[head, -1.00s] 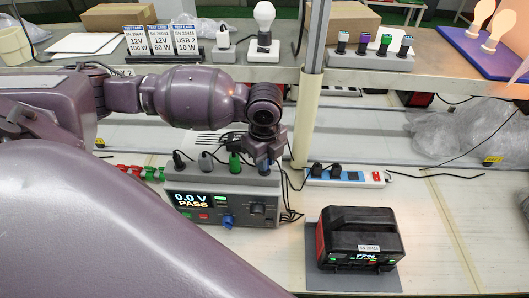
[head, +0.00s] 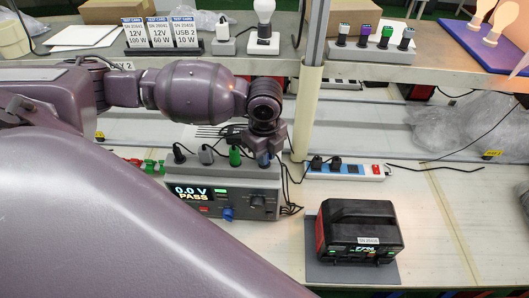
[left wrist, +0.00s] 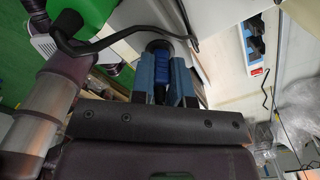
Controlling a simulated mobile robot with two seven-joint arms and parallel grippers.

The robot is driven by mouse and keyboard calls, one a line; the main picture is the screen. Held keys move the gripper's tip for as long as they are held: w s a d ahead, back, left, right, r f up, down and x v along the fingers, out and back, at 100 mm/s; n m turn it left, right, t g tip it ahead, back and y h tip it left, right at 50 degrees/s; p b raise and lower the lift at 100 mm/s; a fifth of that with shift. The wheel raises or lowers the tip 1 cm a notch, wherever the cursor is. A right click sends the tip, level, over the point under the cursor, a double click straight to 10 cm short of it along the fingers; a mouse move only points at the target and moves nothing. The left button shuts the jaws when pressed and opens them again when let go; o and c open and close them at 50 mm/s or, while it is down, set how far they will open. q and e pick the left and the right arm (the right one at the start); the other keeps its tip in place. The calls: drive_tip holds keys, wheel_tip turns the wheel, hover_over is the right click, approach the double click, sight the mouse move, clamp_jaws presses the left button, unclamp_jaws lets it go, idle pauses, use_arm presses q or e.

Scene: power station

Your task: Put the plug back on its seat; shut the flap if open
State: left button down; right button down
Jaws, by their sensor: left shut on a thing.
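My left gripper (head: 265,153) points down over the right end of the tester's plug row and is shut on the blue plug. The blue plug (left wrist: 158,62) sits between the two blue-grey fingers in the left wrist view. It is at the seat at the row's end; I cannot tell whether it is fully down. The grey tester (head: 180,204) reads "0.0 V PASS". Black (head: 179,152), grey (head: 206,154) and green (head: 235,155) plugs stand on it. The power station (head: 350,230) stands to the right; I cannot make out an open flap. My right gripper is not in view.
A white power strip (head: 372,172) with black plugs lies behind the power station. Its cable runs right. A shelf (head: 180,67) with its post (head: 308,110) stands close behind my left gripper. Bench surface right of the power station is clear.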

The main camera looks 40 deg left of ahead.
use_arm(q)
drive_tip(key=shift+f, duration=0.1)
drive_tip(key=c, duration=1)
unclamp_jaws()
drive_tip(key=shift+c, duration=0.2)
wheel_tip(320, 180, up, 11)
drive_tip(key=shift+f, duration=0.1)
